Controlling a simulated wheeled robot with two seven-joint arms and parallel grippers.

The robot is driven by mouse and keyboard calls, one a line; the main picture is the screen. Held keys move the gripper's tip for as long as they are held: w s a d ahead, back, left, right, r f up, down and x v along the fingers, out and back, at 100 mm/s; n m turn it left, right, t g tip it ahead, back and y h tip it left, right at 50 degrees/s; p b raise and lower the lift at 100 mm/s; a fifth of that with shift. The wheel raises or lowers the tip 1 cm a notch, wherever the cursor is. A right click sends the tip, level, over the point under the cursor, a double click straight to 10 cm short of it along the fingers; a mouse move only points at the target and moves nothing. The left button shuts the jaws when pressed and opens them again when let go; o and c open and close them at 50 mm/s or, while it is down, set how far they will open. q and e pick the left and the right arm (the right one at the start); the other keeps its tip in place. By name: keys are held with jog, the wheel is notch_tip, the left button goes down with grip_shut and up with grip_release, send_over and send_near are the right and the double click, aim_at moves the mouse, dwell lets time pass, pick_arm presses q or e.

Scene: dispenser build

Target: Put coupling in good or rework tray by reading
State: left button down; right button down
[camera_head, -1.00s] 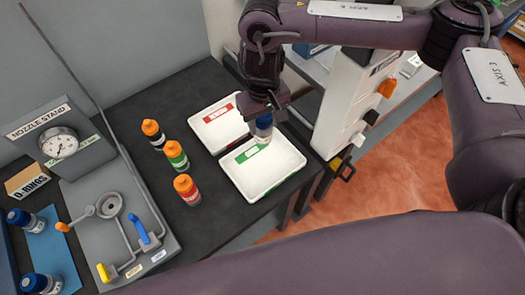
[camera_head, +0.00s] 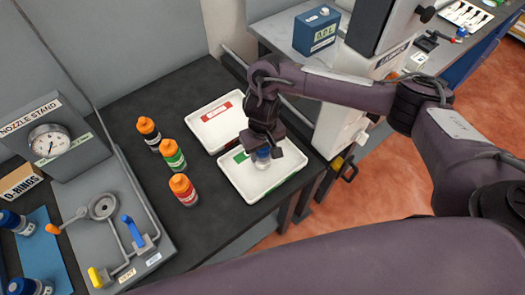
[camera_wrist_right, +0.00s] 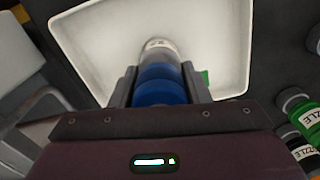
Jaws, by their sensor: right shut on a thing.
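My right gripper (camera_head: 262,150) is shut on the coupling (camera_head: 263,158), a piece with a blue ringed body and a silvery end. The coupling (camera_wrist_right: 160,80) also shows between the fingers in the right wrist view, its silvery end pointing at the white tray floor. The gripper is over the green-labelled tray (camera_head: 285,175); I cannot tell whether the coupling touches it. The red-labelled tray (camera_head: 205,133) lies behind and to the left, and looks empty. A gauge (camera_head: 48,142) on the nozzle stand has a white dial; its reading is too small to tell. My left gripper is not in view.
Orange-capped bottles, one black (camera_head: 149,133), one green (camera_head: 173,156) and one red (camera_head: 184,190), stand left of the trays. More blue couplings (camera_head: 15,222) are on a blue mat at far left. A white machine column (camera_head: 350,110) stands right of the bench.

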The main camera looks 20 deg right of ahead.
jog(key=c, duration=0.8)
grip_release()
notch_tip(320, 180, up, 11)
jog(key=shift+p, duration=1.25)
jog(key=shift+r, duration=0.6)
